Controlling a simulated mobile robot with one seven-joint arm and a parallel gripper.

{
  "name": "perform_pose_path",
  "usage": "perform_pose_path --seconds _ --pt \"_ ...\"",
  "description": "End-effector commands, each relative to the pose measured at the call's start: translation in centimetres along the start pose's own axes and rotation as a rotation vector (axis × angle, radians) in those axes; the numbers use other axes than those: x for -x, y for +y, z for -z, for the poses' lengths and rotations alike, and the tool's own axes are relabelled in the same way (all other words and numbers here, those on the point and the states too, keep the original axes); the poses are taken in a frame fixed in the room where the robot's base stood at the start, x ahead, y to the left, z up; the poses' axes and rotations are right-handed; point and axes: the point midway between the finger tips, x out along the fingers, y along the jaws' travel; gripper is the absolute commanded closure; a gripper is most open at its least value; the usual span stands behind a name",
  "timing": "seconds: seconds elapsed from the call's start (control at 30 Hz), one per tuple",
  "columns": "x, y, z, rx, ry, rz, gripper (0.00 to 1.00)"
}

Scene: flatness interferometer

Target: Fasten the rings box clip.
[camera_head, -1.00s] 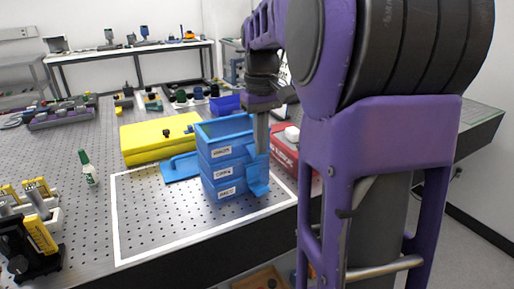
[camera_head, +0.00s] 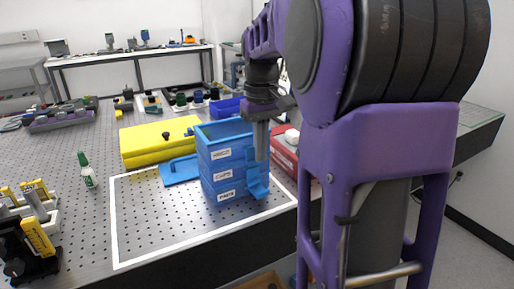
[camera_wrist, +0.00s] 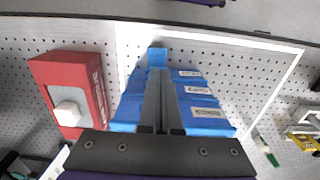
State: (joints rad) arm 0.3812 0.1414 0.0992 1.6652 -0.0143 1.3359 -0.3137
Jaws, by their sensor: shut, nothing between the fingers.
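A stack of blue boxes (camera_head: 222,170) with white labels stands inside the white outline; the label text is too small to read surely. The top box looks open. A blue hinged clip (camera_head: 258,188) sticks out low on the stack's right side. My gripper (camera_head: 261,158) points down beside that side, just above the clip, its fingers shut and empty. In the wrist view my gripper (camera_wrist: 158,75) overlaps the stack (camera_wrist: 205,112), and a blue tab (camera_wrist: 157,57) shows just beyond the fingertips. Whether the fingers touch the clip cannot be told.
A flat blue piece with a handle (camera_head: 180,171) lies left of the stack, near a yellow case (camera_head: 150,146). A red box (camera_head: 285,152) with a white top piece stands close on the right. The outlined area's front left (camera_head: 150,225) is clear.

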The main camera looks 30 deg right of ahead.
Motion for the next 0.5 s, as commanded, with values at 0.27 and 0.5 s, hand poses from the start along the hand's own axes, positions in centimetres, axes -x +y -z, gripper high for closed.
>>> perform_pose_path --seconds 0.27,0.5 --pt "2.4 0.0 0.0 0.001 0.000 0.000 1.00" --pt "4.3 0.0 0.0 0.001 0.001 0.000 1.00"
